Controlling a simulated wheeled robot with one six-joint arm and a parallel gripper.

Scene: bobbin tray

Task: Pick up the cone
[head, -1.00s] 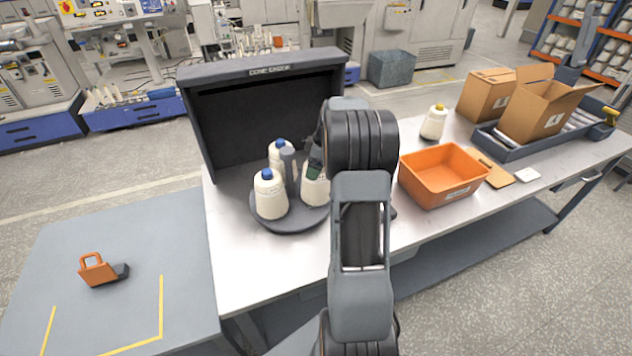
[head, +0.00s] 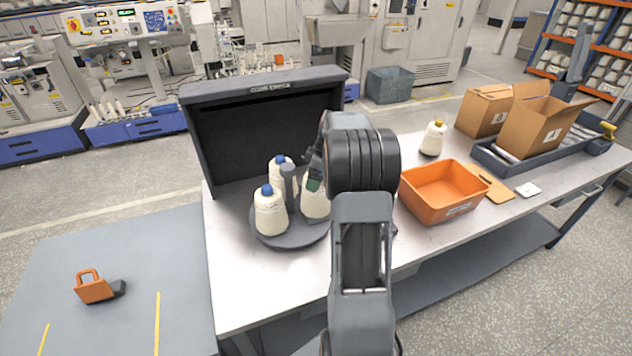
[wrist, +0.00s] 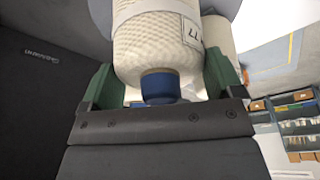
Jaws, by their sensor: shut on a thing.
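My gripper (head: 315,178) is shut on a cream yarn cone (head: 314,205) at the right side of a round dark tray (head: 291,240). In the wrist view the held cone (wrist: 158,45) has a blue tip and a printed label, and sits between my green fingers (wrist: 160,88). My arm partly hides this cone in the head view, and I cannot tell whether its base is clear of the tray. Two other blue-tipped cones stand on the tray, one at front left (head: 270,213) and one behind (head: 280,168). A grey post (head: 289,185) rises between them.
A dark open-fronted box (head: 240,130) stands behind the tray. On the table to the right are an orange bin (head: 440,205), a yellow-tipped cone (head: 433,138) and cardboard boxes (head: 545,122). An orange-handled item (head: 95,290) lies on the left surface.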

